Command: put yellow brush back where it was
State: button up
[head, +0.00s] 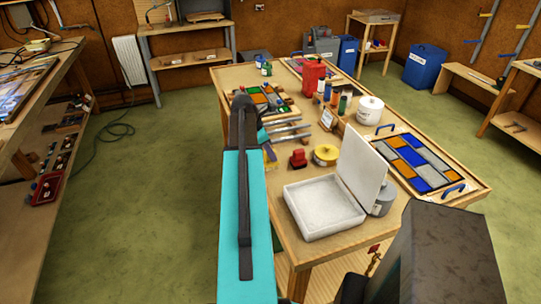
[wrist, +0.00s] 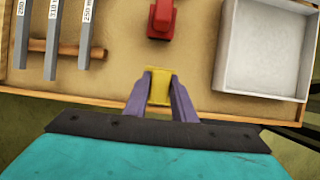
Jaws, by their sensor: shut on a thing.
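My gripper (wrist: 159,75) is shut on a small yellow thing, which I take to be the yellow brush (wrist: 159,90). In the wrist view, the brush sits between the two purple-grey fingers, over the table's near edge strip. Only a short yellow block of it shows, and I cannot tell whether it touches the table. In the head view, my teal arm hides most of the gripper, and a bit of yellow (head: 270,167) shows beside the arm at the table's left edge.
The wooden table (head: 262,222) holds a red tool (wrist: 162,20) just beyond the gripper, labelled grey bars (wrist: 52,40) to the left and an open white box (wrist: 262,50) to the right.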

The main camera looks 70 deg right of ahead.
jog(key=shift+w+d, duration=0.2)
jog(key=shift+d, duration=0.45)
jog(key=shift+f, duration=0.2)
jog(key=shift+f+p, duration=1.05)
jog(key=shift+f, duration=0.6)
jog(key=shift+f, duration=0.1)
jog(key=o, duration=1)
jog(key=shift+b+v, duration=1.65)
jog(key=shift+v, duration=4.5)
jog(key=shift+a, duration=0.1)
